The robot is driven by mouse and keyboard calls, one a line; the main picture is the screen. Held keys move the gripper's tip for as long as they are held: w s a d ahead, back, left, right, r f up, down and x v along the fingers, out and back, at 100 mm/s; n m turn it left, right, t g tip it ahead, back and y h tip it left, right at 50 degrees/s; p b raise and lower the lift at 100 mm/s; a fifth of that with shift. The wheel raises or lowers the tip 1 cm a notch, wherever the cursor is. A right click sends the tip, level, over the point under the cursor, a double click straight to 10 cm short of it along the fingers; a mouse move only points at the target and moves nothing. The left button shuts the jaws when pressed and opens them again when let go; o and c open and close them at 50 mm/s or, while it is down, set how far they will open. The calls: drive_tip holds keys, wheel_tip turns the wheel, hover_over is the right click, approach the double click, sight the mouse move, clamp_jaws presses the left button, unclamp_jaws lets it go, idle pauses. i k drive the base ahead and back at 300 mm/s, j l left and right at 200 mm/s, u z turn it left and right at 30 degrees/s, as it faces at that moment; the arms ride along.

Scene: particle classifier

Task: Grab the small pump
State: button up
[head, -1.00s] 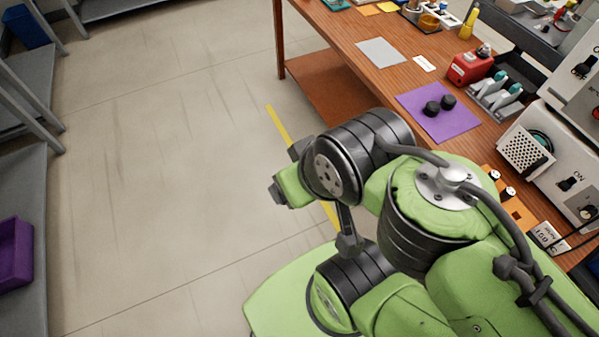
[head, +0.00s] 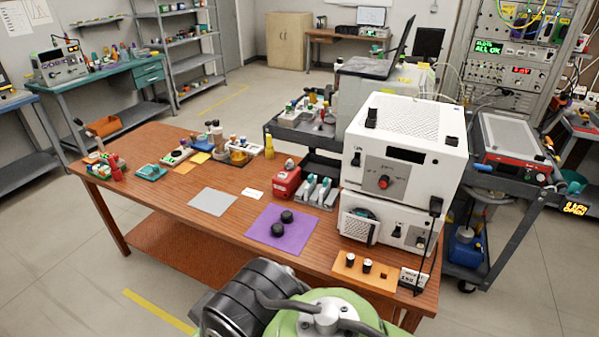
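A small red device (head: 285,184) with a light top stands near the far edge of the wooden table, left of the white machines. It may be the small pump, but at this size I cannot tell for sure. A grey rack (head: 317,191) with teal-tipped items is just to its right. My gripper is not visible; only green and black links of my arm show at the bottom of the head view, at the table's near side.
The wooden table (head: 165,148) carries a purple mat (head: 262,236) with two black knobs, a grey mat (head: 213,202) and an orange plate (head: 347,268). Stacked white machines (head: 405,140) stand at the right. Dark carts are behind. The floor at the left is open.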

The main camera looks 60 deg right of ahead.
sight(285, 188)
drive_tip(key=z, duration=1.7)
drive_tip(key=i+j, duration=0.5)
drive_tip(key=j, duration=0.15)
drive_tip(key=i+j, duration=1.05)
drive_tip(key=j, duration=0.25)
